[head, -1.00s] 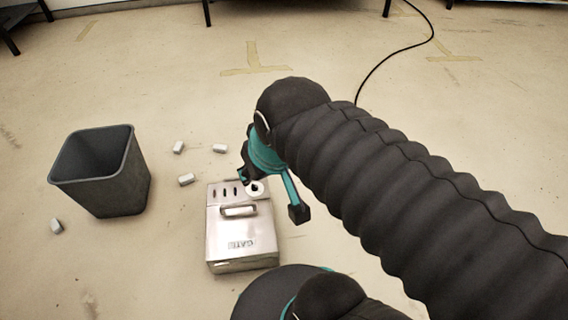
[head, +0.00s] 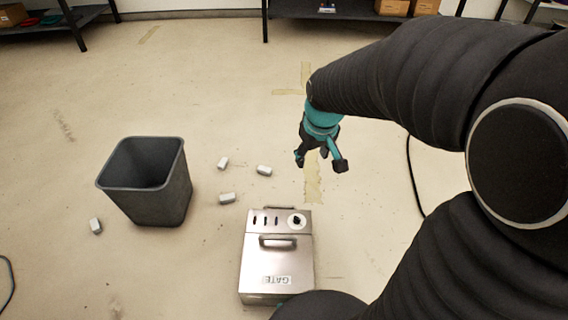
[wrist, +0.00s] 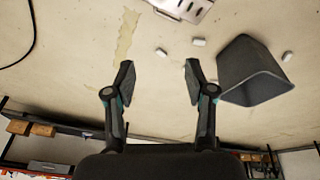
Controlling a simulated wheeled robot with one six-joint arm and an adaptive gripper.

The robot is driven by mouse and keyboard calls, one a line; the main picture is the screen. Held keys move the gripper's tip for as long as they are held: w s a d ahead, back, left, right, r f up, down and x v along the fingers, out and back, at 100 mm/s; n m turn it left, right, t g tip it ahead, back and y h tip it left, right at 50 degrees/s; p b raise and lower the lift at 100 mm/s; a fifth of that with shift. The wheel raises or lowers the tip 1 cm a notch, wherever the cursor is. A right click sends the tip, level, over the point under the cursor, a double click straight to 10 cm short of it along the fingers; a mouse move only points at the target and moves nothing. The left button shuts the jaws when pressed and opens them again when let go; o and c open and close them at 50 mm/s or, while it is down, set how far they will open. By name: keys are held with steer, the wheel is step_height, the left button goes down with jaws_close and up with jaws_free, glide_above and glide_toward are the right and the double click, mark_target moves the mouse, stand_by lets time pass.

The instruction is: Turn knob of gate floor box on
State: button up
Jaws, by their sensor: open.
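The gate floor box (head: 277,262) is a silver metal box on the floor, with a "GATE" label that reads upside down in the head view. My gripper (head: 321,163) is open and empty, in the air above and beyond the box. Its two fingers stand apart in the wrist view (wrist: 158,82).
A dark grey bin (head: 150,190) stands on the floor left of the box. Several small white blocks (head: 227,198) lie around it. A black cable (head: 412,180) runs along the floor at the right. Shelves (head: 340,12) stand at the back.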

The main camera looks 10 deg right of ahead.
steer(key=w+f+n+g, duration=0.2)
steer(key=w+f, duration=0.7)
steer(key=f, duration=0.4)
steer(key=n+g+p, duration=0.1)
steer(key=n, duration=0.1)
glide_above(296, 216)
step_height(296, 216, down, 16)
step_height(296, 216, down, 14)
steer(key=shift+a+f, duration=0.1)
steer(key=shift+f, duration=0.05)
jaws_close()
